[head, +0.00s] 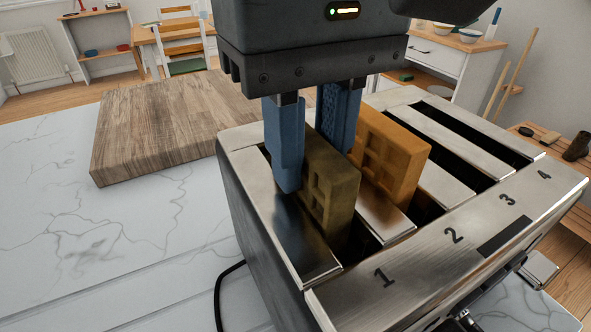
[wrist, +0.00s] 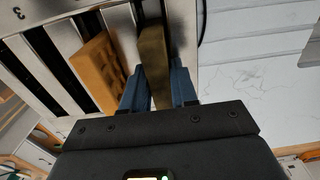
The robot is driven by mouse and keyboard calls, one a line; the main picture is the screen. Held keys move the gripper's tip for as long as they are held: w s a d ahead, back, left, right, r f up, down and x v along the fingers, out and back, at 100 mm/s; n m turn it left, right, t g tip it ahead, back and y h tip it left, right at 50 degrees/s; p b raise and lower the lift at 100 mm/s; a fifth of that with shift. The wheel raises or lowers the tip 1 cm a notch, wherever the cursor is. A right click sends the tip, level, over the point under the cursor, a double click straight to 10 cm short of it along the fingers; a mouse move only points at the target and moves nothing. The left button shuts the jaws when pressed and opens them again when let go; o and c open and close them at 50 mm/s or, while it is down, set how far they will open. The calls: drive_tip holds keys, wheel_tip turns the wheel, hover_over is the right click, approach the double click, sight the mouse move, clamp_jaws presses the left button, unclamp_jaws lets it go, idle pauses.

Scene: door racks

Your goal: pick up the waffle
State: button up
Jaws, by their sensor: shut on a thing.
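A darker brown waffle (head: 331,186) stands upright at slot 1 of the metal toaster (head: 385,290), its upper part above the slot. My gripper (head: 311,165) is above the toaster with its blue fingers on either side of this waffle, shut on it. In the wrist view the darker waffle (wrist: 154,62) sits between the fingers (wrist: 158,90). A lighter orange waffle (head: 391,155) stands upright in slot 2, just right of the fingers; it also shows in the wrist view (wrist: 98,70). The lower parts of both waffles are hidden in the slots.
Slots 3 and 4 (head: 475,130) look empty. A thick wooden board (head: 165,125) lies on the white marble counter (head: 60,235) behind and left of the toaster. The counter left of the toaster is clear. A black cord (head: 222,285) runs from the toaster's left side.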

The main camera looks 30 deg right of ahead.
clamp_jaws()
wheel_tip(320, 180, up, 10)
drive_tip(key=shift+r+p, duration=0.25)
drive_tip(key=shift+p, duration=0.55)
wheel_tip(320, 180, up, 9)
drive_tip(key=p, duration=0.8)
drive_tip(key=shift+p, duration=0.35)
drive_tip(key=shift+w+d, duration=0.1)
